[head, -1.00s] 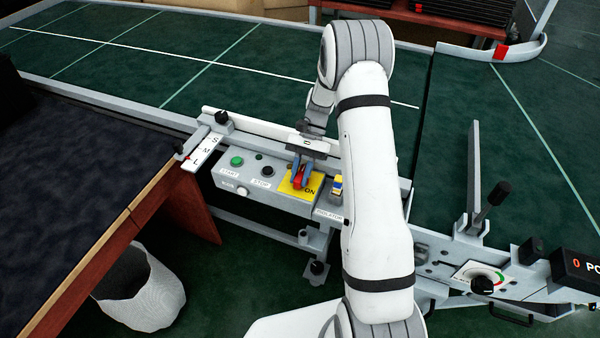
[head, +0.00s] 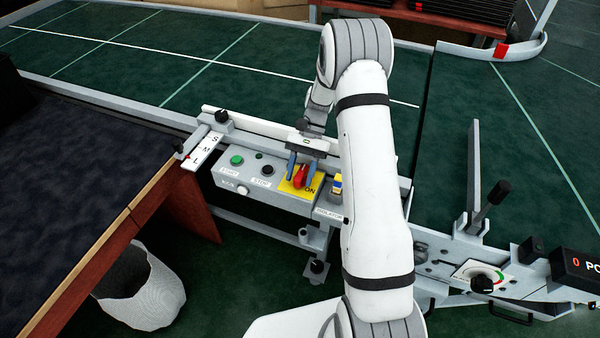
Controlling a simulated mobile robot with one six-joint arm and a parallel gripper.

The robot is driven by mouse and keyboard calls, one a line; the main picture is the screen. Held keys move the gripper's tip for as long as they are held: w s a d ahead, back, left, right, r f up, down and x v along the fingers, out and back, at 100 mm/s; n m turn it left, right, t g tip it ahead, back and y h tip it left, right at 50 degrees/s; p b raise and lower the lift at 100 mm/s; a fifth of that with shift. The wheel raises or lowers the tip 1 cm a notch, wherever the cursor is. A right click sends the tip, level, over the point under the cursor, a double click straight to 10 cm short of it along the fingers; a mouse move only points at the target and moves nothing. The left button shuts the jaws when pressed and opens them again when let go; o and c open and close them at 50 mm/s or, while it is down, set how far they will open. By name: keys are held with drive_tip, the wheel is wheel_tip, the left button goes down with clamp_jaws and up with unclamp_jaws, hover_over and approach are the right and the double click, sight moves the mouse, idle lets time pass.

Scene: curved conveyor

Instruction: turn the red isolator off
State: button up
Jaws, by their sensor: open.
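The red isolator handle (head: 300,176) sits on a yellow plate (head: 288,189) on the grey control box beside the conveyor. The word ON shows at the plate's right. The handle is tilted in the picture, its top leaning right. My gripper (head: 301,171) is open above the plate, with one blue finger on each side of the handle. I cannot tell whether the fingers touch it. My arm hides part of the box's right end.
A green START button (head: 237,160), a black STOP button (head: 267,170) and a white knob (head: 242,190) lie left of the plate. An S-M-L slider (head: 205,150) stands further left.

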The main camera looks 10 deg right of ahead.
sight(306, 170)
drive_tip(key=v, duration=0.7)
drive_tip(key=shift+w+d+r, duration=0.1)
drive_tip(key=shift+w+r, duration=0.15)
drive_tip(key=shift+r, duration=0.05)
drive_tip(key=s+a+r+n+t+h+p, duration=0.25)
drive_tip(key=s+r+t, duration=0.25)
drive_tip(key=s+r, duration=0.8)
drive_tip(key=s+r+n+t+h, duration=0.2)
drive_tip(key=s+r+n+t, duration=0.2)
drive_tip(key=s, duration=0.8)
drive_tip(key=shift+r+t+h+p, duration=0.35)
drive_tip(key=shift+r+t, duration=0.15)
drive_tip(key=shift+r, duration=0.2)
drive_tip(key=shift+s+a+n, duration=0.15)
drive_tip(key=shift+n, duration=0.1)
drive_tip(key=shift+c, duration=0.6)
